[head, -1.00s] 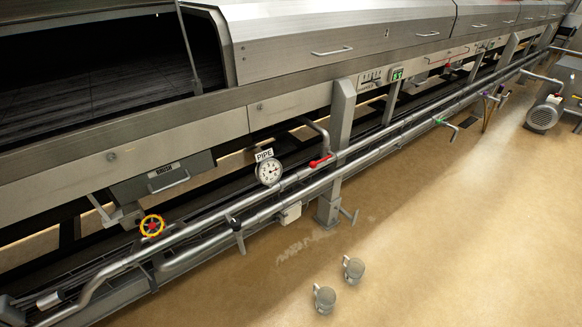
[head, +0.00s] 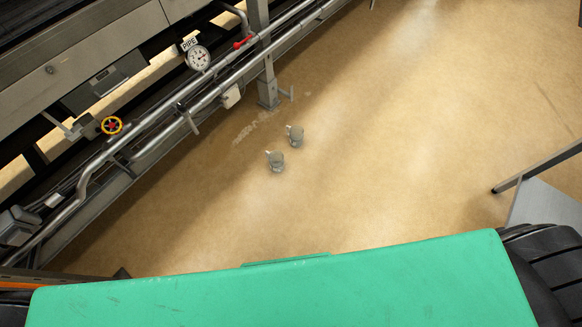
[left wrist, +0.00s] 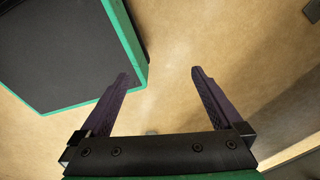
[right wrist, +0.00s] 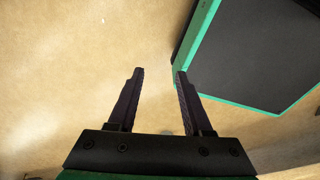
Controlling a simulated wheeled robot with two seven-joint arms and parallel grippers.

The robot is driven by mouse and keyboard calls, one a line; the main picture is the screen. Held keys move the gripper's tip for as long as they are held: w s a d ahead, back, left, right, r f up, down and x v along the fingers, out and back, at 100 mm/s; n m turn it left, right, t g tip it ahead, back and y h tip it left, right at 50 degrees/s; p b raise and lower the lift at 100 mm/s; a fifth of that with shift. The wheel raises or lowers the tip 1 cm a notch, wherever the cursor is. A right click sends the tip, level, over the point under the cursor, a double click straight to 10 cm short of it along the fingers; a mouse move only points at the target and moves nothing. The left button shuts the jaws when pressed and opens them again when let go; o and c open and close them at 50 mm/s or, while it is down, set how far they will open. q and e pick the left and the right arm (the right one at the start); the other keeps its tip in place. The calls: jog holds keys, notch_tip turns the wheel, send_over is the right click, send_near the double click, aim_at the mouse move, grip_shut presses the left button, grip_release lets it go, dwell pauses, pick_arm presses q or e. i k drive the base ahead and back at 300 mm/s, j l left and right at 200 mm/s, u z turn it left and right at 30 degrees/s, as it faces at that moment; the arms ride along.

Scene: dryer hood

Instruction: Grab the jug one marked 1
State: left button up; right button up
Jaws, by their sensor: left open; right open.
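Two grey jugs stand on the tan floor in the head view, a nearer jug (head: 275,161) and a farther jug (head: 295,136) just up and right of it. Each has a handle. They are too small for me to read any mark, so I cannot tell which is jug one. My left gripper (left wrist: 160,80) is open and empty above bare floor in the left wrist view. My right gripper (right wrist: 160,74) is open and empty above bare floor in the right wrist view. Neither gripper shows in the head view.
A support post (head: 266,85) stands behind the jugs. A grey metal piece (head: 545,205) is at right. Floor around the jugs is clear.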

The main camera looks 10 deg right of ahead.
aim_at(275, 158)
jog(key=i+j+z, duration=0.2)
jog(key=i, duration=1.15)
jog(key=l, duration=0.1)
